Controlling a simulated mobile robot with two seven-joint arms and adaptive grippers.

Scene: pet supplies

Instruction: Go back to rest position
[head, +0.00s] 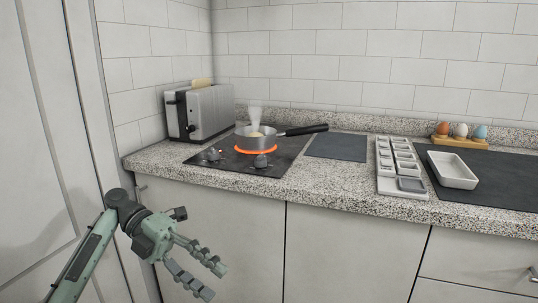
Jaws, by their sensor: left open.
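My left gripper (219,281) shows in the head view at the lower left. Its two fingers are apart and nothing is between them. It hangs in front of the white cabinet fronts, below the counter edge and clear of the counter. My left arm comes in from the bottom left corner. My right gripper is not in the picture.
The speckled counter (330,178) holds a toaster (208,110), a steaming pan (262,141) on a glowing hob (225,160), a compartment tray (385,178), a white dish (452,170) and an egg holder (460,142). A pale door (40,130) stands at the left.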

